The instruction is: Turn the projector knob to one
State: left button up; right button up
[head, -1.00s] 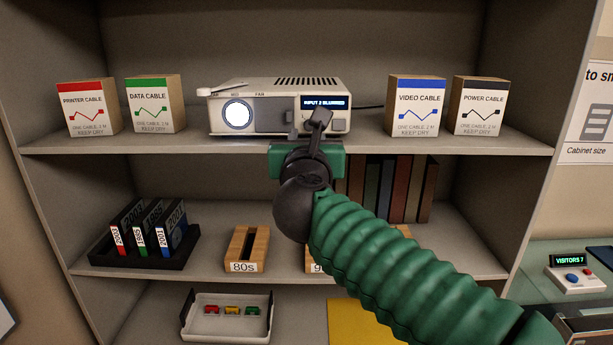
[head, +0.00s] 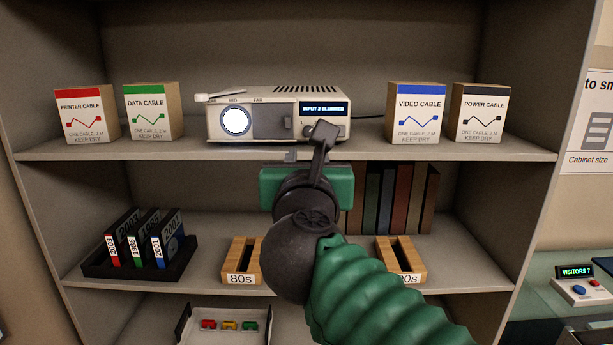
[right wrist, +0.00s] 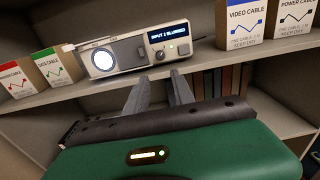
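The white projector (head: 278,92) stands on the upper shelf; it also shows in the right wrist view (right wrist: 120,70). Its display (head: 324,107) reads "INPUT 2 BLURRED". In the head view my wrist partly hides this corner. My right gripper (head: 292,156) is just below the projector's front, at the shelf edge. In the right wrist view its fingers (right wrist: 159,77) are apart and empty, short of the knob. My left gripper is not in view.
A white lever (head: 219,96) lies on the projector's top left. Data cable (head: 150,118) and video cable (head: 415,120) boxes flank it, with more boxes outside. The upper shelf edge (head: 450,153) runs near my gripper. Books and wooden holders (head: 243,260) stand below.

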jog(key=s, duration=0.6)
jog(key=shift+b, duration=0.3)
jog(key=shift+a, duration=0.1)
jog(key=shift+w, duration=0.15)
